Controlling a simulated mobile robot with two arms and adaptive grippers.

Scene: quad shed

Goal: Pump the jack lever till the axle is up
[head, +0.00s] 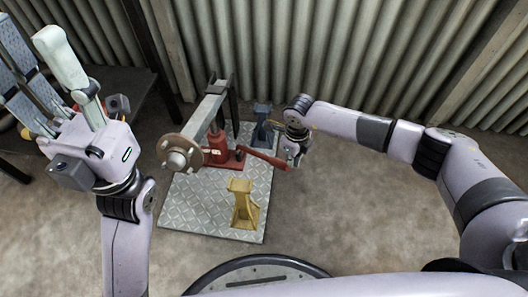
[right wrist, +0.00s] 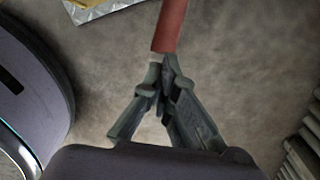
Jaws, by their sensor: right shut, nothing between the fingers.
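The red jack (head: 219,152) stands on a chequered metal plate, under a grey axle beam (head: 207,114) with a round hub (head: 180,155) at its near end. Its red lever (head: 262,157) slopes out to the right. My right gripper (head: 290,161) is at the lever's outer end, and its fingers are closed together. In the right wrist view the fingertips (right wrist: 160,72) meet at or just over the end of the lever (right wrist: 170,26), with nothing seen between them; whether they touch it is unclear. My left gripper (head: 48,82) is raised at the left with its fingers apart, empty.
A yellow stand (head: 242,205) is at the front of the metal plate (head: 200,205), and a blue-grey stand (head: 263,125) is behind the lever. A dark table (head: 125,88) is at the left. A corrugated wall (head: 260,40) closes the back. Floor at the right is clear.

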